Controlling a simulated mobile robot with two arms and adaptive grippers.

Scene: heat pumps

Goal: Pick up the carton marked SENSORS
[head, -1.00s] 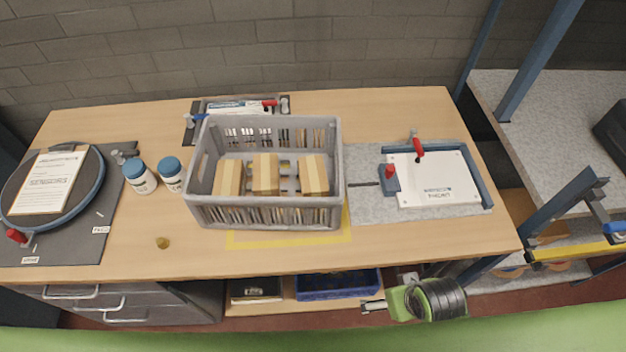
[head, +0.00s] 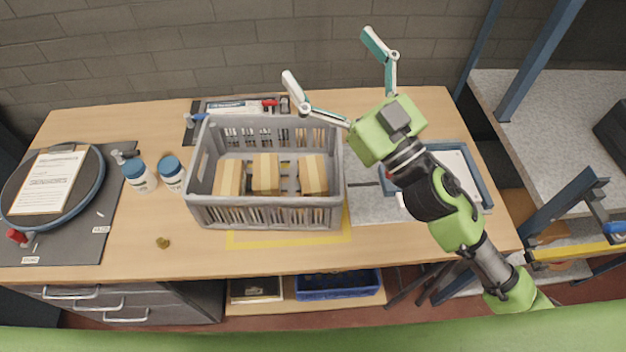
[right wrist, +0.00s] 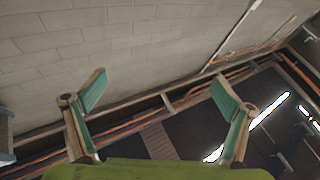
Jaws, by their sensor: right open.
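Three tan cartons, a left one (head: 229,178), a middle one (head: 265,173) and a right one (head: 313,174), stand in the grey crate (head: 265,215) on the bench. No marking on them is legible, so I cannot tell which is SENSORS. My right gripper (head: 329,60) is open and empty, raised above the bench beyond the crate's back right corner, fingers pointing toward the wall. My left gripper is not in view.
Two blue-lidded white bottles (head: 140,176) stand left of the crate. A round dark plate (head: 94,190) with a paper is at far left. A blue-framed tray (head: 486,192) lies on the right, partly behind my arm. Bare bench lies in front of the crate.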

